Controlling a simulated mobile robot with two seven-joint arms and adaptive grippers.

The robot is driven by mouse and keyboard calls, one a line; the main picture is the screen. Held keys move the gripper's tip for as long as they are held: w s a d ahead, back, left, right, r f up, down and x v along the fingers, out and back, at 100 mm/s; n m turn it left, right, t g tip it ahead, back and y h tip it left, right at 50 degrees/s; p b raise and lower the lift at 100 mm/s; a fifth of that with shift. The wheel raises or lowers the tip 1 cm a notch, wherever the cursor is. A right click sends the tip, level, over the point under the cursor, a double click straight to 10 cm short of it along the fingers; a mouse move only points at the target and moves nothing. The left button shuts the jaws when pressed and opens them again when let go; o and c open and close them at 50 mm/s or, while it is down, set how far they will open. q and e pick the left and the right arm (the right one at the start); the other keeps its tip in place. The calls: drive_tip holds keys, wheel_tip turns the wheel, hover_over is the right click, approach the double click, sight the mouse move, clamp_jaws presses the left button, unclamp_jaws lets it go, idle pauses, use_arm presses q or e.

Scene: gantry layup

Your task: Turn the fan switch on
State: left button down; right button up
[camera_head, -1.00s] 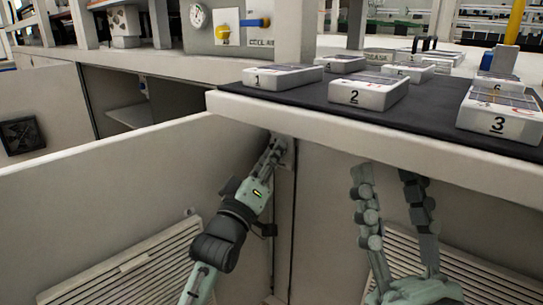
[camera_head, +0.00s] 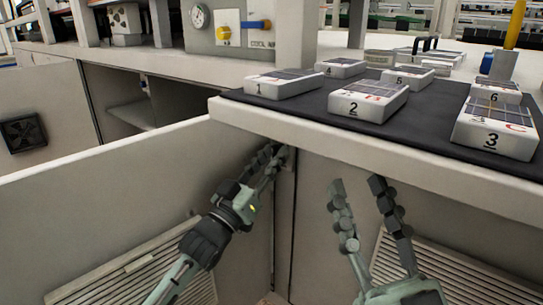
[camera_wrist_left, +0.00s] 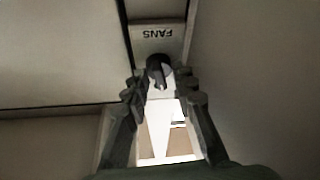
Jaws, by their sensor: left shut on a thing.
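The fan switch (camera_wrist_left: 160,70) is a small dark knob on a pale plate labelled FANS (camera_wrist_left: 157,33) in the left wrist view; the label reads upside down. My left gripper (camera_wrist_left: 160,84) has a finger on each side of the knob and is shut on it. In the head view my left gripper (camera_head: 268,158) reaches up to the panel under the table corner, where its fingers mostly hide the switch. My right gripper (camera_head: 357,182) is open and empty, with its fingers pointing up below the table edge.
The table (camera_head: 390,165) overhangs both grippers and carries several numbered boxes, such as box 2 (camera_head: 368,108), on a dark mat. A low wall (camera_head: 110,180) stands to the left. A panel with a gauge (camera_head: 199,17) and yellow knob (camera_head: 224,33) is at the back.

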use_arm(q)
drive_tip(key=shift+m, duration=0.3)
drive_tip(key=c, duration=1.6)
unclamp_jaws()
drive_tip(key=shift+s+f, duration=0.1)
drive_tip(key=v, duration=1.1)
drive_tip(key=shift+s+a+f, duration=0.15)
drive_tip(key=shift+s+a, duration=0.1)
drive_tip(key=shift+a, duration=0.05)
